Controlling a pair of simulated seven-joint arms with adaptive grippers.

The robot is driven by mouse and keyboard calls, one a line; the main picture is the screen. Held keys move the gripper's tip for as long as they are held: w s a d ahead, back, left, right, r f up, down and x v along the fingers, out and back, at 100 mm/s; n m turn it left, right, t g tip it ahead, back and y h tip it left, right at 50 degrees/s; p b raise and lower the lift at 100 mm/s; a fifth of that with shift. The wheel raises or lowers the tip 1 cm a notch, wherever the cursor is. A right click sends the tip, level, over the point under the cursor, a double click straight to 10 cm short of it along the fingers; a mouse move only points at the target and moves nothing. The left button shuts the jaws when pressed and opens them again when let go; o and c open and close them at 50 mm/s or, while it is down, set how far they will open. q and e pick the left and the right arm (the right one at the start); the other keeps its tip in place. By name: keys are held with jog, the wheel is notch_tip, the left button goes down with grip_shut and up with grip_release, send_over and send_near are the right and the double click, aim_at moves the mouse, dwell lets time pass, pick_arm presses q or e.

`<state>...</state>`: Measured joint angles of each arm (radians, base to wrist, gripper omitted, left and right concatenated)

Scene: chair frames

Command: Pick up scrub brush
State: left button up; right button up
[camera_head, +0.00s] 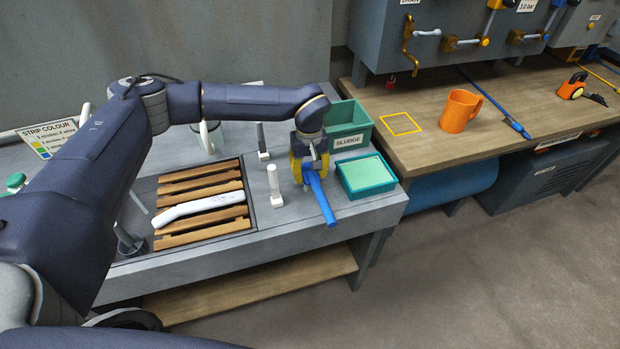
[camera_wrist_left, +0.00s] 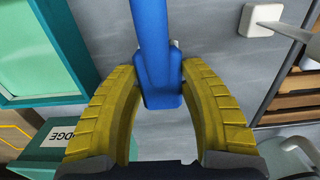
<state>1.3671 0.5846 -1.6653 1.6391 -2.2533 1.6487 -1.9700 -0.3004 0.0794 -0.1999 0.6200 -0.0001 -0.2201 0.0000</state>
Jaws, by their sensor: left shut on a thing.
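The blue scrub brush (camera_head: 320,198) is in my left gripper (camera_head: 309,170), at the right end of the grey bench. In the left wrist view the brush (camera_wrist_left: 154,45) runs up from between the yellow fingers of the left gripper (camera_wrist_left: 160,105). The fingers are shut on it, and its far end lies outside that view. In the head view the brush slants down toward the bench's front edge. I cannot tell whether it touches the bench. My right gripper is not in view.
A green tray (camera_head: 367,190) and a green SLUDGE bin (camera_head: 347,140) stand right of the gripper. A white upright post (camera_head: 274,184) and a wooden slatted rack (camera_head: 180,238) with a white handled thing are to its left. An orange mug (camera_head: 457,112) stands on the wooden bench.

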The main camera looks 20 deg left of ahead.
pick_arm(q)
jog(key=shift+c, duration=1.3)
jog(key=shift+r, duration=0.1)
notch_tip(320, 180, up, 20)
